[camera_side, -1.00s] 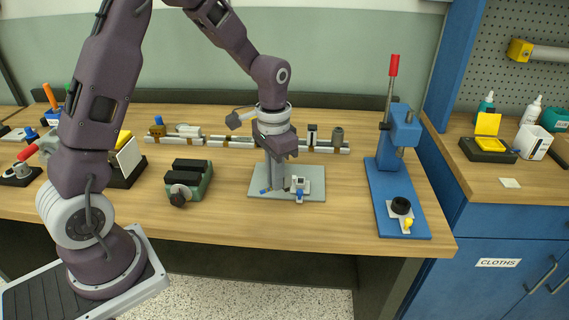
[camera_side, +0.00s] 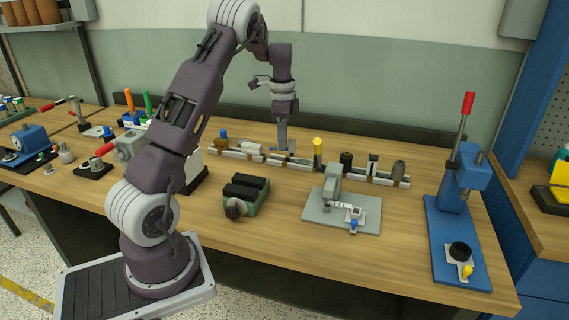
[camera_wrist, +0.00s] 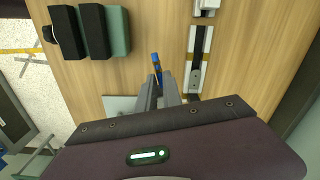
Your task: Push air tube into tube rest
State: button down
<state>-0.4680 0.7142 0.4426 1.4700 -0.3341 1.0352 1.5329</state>
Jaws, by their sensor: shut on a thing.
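My gripper (camera_side: 282,148) is shut and points down near the row of parts at the back of the bench. The grey fixture plate (camera_side: 318,214), with a grey upright and a small white block, stands to the right and nearer the front. I cannot tell which part is the tube rest.
A rail (camera_side: 291,164) with several fittings runs along the back, and a yellow-topped post (camera_side: 318,150) stands on it. A green vise with black jaws (camera_side: 245,193) sits in front. A blue lever press (camera_side: 458,225) stands at the right. Bare wood lies between vise and plate.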

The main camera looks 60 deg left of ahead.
jog(key=w+a+m, duration=0.2)
jog(key=w+a, duration=0.1)
jog(key=a, duration=0.6)
jog(key=shift+f+m, duration=0.35)
jog(key=shift+m, duration=0.05)
jog(key=shift+f, duration=2.3)
jog(key=shift+d+f, duration=0.1)
jog(key=shift+f, duration=1.35)
jog(key=c, duration=1.4)
grip_release()
jog(key=shift+c, duration=0.2)
jog(key=shift+r, duration=0.1)
